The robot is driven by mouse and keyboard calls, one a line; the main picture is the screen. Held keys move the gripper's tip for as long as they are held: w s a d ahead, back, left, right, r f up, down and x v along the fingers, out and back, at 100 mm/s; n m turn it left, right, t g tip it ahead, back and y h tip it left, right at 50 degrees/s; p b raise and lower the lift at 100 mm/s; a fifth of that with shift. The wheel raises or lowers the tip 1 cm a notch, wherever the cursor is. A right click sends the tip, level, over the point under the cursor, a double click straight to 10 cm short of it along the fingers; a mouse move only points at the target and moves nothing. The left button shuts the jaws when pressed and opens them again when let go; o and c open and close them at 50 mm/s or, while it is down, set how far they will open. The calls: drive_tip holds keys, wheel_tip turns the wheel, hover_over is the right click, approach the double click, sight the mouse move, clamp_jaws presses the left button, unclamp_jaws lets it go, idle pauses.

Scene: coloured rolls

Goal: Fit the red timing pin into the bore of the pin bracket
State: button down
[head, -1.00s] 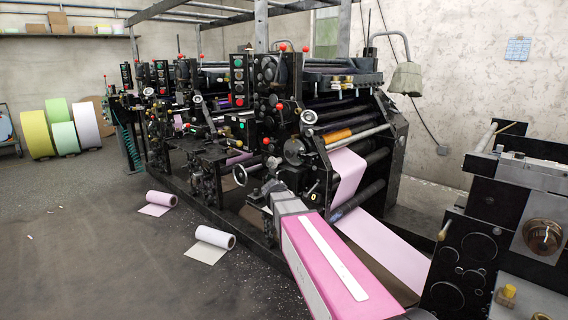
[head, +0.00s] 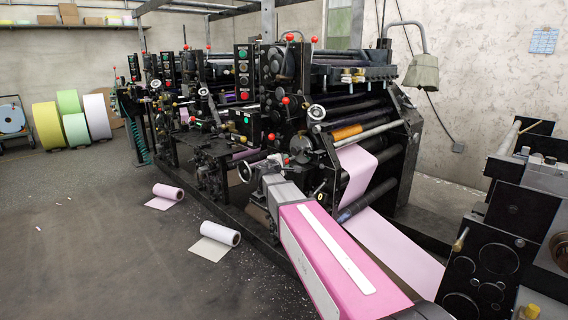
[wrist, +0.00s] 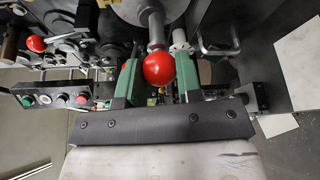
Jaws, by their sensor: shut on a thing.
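In the wrist view the two green fingers of my gripper (wrist: 158,76) stand on either side of a red ball-headed pin, the red timing pin (wrist: 158,69). My gripper is shut on it. Its grey shaft runs up the picture from the ball, away from my palm, towards dark machine parts. I cannot tell whether the shaft's tip touches anything. I cannot make out the pin bracket or its bore for certain. In the head view my pink arm reaches towards the near press unit, and my gripper is too small and dark there to read.
The black printing press (head: 300,150) fills the middle, with several red knobs and button panels. A pink paper web (head: 395,245) runs down to the right. Paper rolls (head: 220,235) lie on the floor. A dark machine (head: 490,265) stands at right. Open floor is at left.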

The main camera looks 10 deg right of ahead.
sight(293, 158)
drive_tip(key=shift+s, duration=0.1)
drive_tip(key=shift+w+d, duration=0.55)
drive_tip(key=shift+d, duration=0.25)
drive_tip(key=shift+w+d, duration=0.6)
drive_tip(key=shift+d, duration=0.2)
drive_tip(key=shift+w+d, duration=0.55)
drive_tip(key=shift+d, duration=0.25)
drive_tip(key=shift+w+d, duration=0.75)
drive_tip(key=shift+d, duration=0.3)
drive_tip(key=shift+w+d, duration=0.75)
drive_tip(key=shift+d, duration=0.25)
idle(2.4)
drive_tip(key=shift+c, duration=1.1)
unclamp_jaws()
